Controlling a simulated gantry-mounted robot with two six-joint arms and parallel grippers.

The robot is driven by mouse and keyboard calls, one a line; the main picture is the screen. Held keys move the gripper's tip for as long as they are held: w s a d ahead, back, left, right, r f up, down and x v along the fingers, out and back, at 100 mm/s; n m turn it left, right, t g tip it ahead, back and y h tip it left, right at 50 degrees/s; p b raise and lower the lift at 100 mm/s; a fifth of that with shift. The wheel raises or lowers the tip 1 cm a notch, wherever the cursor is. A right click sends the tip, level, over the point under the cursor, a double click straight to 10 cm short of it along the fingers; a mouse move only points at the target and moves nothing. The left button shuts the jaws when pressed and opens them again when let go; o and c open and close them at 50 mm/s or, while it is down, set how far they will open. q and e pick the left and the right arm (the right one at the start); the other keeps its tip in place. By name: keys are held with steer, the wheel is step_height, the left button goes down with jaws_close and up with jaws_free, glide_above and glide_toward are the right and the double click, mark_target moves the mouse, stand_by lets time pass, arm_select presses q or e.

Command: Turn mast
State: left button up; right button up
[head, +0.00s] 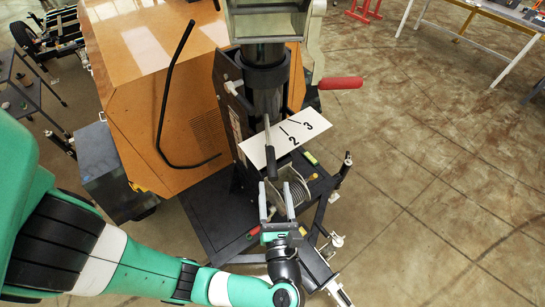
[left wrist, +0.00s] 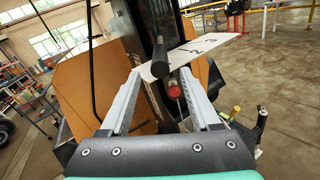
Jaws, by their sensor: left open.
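The light tower's mast (head: 264,75) is a dark upright column; its lower part also shows in the left wrist view (left wrist: 148,28). A red-gripped handle (head: 340,83) sticks out to the right of the mast. A black bar-shaped handle (head: 270,150) stands in front of the white plate marked 2 and 3 (head: 290,135). My left gripper (head: 276,187) is open just below this black handle. In the left wrist view the black handle (left wrist: 176,63) ends near and above the gap between my fingertips (left wrist: 162,74). A red-tipped part (left wrist: 174,89) shows beyond that gap. My right gripper is out of view.
A winch drum (head: 296,190) sits close to the right of my left gripper on the black base frame. The orange housing (head: 165,110) with a bent black bar (head: 165,95) stands left of the mast. Open concrete floor (head: 430,150) lies to the right.

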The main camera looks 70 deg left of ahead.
mark_target(271, 157)
arm_select(q)
steer(key=p+x, duration=0.2)
steer(key=x, duration=0.8)
steer(key=shift+r, duration=0.1)
steer(key=shift+w+a, duration=0.1)
steer(key=shift+a, duration=0.25)
jaws_close()
stand_by(0.6)
